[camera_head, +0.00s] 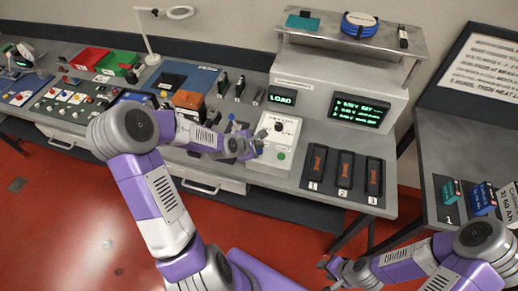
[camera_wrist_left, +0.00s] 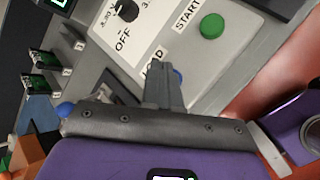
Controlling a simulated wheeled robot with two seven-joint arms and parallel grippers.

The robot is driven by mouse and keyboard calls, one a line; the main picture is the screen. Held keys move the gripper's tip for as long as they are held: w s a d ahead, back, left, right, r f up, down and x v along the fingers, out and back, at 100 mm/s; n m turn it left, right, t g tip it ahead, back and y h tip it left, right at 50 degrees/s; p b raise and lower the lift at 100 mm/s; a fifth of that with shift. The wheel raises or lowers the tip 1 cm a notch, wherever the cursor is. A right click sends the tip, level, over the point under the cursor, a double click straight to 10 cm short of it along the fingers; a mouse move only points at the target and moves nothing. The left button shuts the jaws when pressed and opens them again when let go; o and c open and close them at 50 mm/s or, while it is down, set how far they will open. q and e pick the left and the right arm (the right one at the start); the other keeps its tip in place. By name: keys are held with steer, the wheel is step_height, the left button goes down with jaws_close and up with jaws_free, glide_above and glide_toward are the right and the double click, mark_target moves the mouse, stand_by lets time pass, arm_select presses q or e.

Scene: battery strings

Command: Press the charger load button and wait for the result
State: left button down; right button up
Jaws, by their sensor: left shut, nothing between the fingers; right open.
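The white charger panel (camera_head: 268,168) is on the bench in the middle. It has a black knob (camera_wrist_left: 125,10) with an OFF mark and a green START button (camera_wrist_left: 212,26). My left gripper (camera_wrist_left: 163,82) is shut and empty, with its fingertips over the LOAD label. A sliver of a blue button (camera_wrist_left: 179,75) shows beside the fingertips; they hide the rest, and I cannot tell whether they touch it. In the head view this gripper (camera_head: 258,140) is at the panel's left side. My right gripper (camera_head: 341,268) is open and empty, low in front of the bench.
A small display (camera_head: 282,97) reads LOAD. A larger screen (camera_head: 358,111) shows several green text lines, too small to read surely. Three numbered black slots (camera_head: 345,172) lie right of the panel. Bins, a lamp (camera_head: 147,40) and tools stand left. Another table with boxes (camera_head: 482,198) stands right.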

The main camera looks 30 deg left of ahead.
arm_select(q)
steer(key=shift+r, duration=0.1)
step_height(320, 180, up, 5)
steer(key=p, duration=0.5)
stand_by(0.7)
